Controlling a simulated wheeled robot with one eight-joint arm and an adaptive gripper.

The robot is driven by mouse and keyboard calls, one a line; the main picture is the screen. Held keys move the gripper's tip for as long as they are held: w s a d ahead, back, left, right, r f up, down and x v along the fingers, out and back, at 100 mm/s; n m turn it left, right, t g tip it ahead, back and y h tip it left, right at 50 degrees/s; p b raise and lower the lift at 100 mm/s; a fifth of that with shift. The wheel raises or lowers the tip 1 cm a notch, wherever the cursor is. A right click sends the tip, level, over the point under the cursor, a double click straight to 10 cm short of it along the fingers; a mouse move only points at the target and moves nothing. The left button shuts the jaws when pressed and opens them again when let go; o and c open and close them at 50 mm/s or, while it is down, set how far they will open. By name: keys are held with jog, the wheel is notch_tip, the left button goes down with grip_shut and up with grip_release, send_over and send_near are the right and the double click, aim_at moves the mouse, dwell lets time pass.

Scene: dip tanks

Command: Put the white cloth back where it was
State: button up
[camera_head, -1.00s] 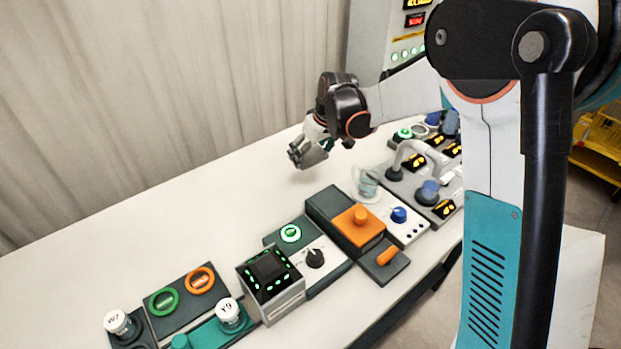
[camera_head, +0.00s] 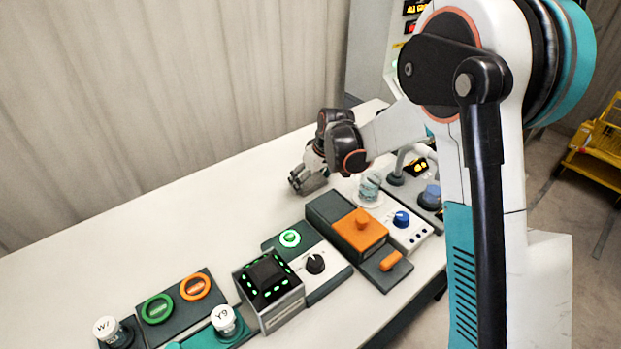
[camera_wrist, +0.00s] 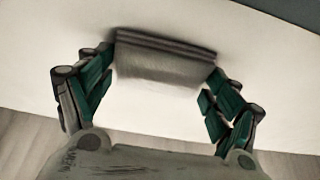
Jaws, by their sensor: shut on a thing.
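The white cloth (camera_wrist: 165,62) shows in the wrist view as a pale folded piece with stacked edges. My gripper (camera_wrist: 160,80) has one finger at each end of it and is shut on it. The cloth cannot be made out there. Whether the cloth touches the table is unclear.
An orange-topped block (camera_head: 360,232), a dial unit (camera_head: 316,264) and a black display box (camera_head: 268,280) line the table's front. The table's back left (camera_head: 180,215) is clear.

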jog(key=o, duration=1)
jog(key=shift+f, duration=0.1)
jog(key=shift+c, duration=0.2)
jog(key=s+d+r+m+p, duration=0.1)
jog(key=s+d+r+p, duration=0.15)
jog(key=s+r, duration=0.5)
jog(key=s+d+r+m+p, duration=0.15)
jog(key=s+d+r, duration=0.25)
jog(key=r, duration=0.7)
jog(key=s+d+r+m+t+h, duration=0.1)
jog(key=s+d, duration=0.3)
jog(key=s, duration=0.8)
jog(key=s+d+r+m+t+h, duration=0.1)
jog(key=s+d+m+t, duration=0.1)
jog(key=s, duration=1)
jog(key=shift+d+r+m+h, duration=0.35)
jog(key=shift+d+m, duration=0.3)
jog(key=shift+d, duration=0.25)
